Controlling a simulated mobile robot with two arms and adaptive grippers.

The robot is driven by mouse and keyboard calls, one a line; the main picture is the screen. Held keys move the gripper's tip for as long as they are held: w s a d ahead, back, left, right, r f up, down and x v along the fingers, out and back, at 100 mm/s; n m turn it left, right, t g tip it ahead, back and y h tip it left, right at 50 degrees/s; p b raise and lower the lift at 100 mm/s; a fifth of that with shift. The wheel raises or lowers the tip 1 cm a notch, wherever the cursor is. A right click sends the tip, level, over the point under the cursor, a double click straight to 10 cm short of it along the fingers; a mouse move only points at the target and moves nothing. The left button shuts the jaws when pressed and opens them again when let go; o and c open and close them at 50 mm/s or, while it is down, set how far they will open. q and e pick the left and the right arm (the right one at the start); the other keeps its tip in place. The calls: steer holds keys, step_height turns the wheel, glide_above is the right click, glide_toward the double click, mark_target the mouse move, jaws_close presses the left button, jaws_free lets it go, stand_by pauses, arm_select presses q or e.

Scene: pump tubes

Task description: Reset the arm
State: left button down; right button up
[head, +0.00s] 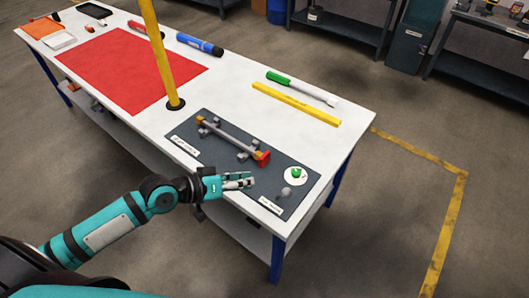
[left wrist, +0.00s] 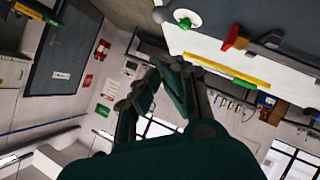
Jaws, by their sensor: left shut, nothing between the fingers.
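My left arm (head: 105,225) reaches in from the left in the head view. Its gripper (head: 246,181) is shut and empty, just over the near edge of the dark grey mat (head: 212,157). In the left wrist view the fingers (left wrist: 160,75) come together with nothing between them. On the mat a grey tube (head: 230,137) with orange and red ends rests on small grey supports. A white disc with a green piece (head: 296,173) lies on the mat's right part. My right gripper is not in view.
The white table (head: 130,110) holds a red sheet (head: 130,70), a yellow pole (head: 160,50) standing upright, a blue marker (head: 199,44), a green-capped marker (head: 301,88) and a yellow bar (head: 296,103). Dark shelves (head: 340,27) stand behind. The floor at right is clear.

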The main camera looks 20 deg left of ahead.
arm_select(q)
steer(key=w+a+f+n+y+b, duration=0.1)
steer(key=a+f+y, duration=0.1)
steer(key=a+f, duration=0.35)
steer(key=a+f+y, duration=0.1)
steer(key=a+f, duration=0.1)
steer(key=f, duration=0.6)
steer(key=s+a+f+g+y, duration=0.1)
steer(key=s+a+f+y, duration=0.15)
steer(key=f, duration=0.65)
steer(key=s+a+f+g+y, duration=0.1)
steer(key=s+a+f, duration=0.25)
steer(key=f, duration=0.45)
steer(key=s+d+f+g+y+b, duration=0.2)
steer(key=s+f+g, duration=0.1)
steer(key=s+f, duration=1.1)
steer(key=s+d+f+m+g, duration=0.1)
steer(key=s+d+f, duration=0.2)
steer(key=s, duration=0.6)
steer(key=s+d+f+m+g, duration=0.2)
steer(key=s+f, duration=0.3)
steer(key=s, duration=0.4)
steer(key=shift+d+m+b, duration=0.3)
steer(key=shift+d, duration=0.45)
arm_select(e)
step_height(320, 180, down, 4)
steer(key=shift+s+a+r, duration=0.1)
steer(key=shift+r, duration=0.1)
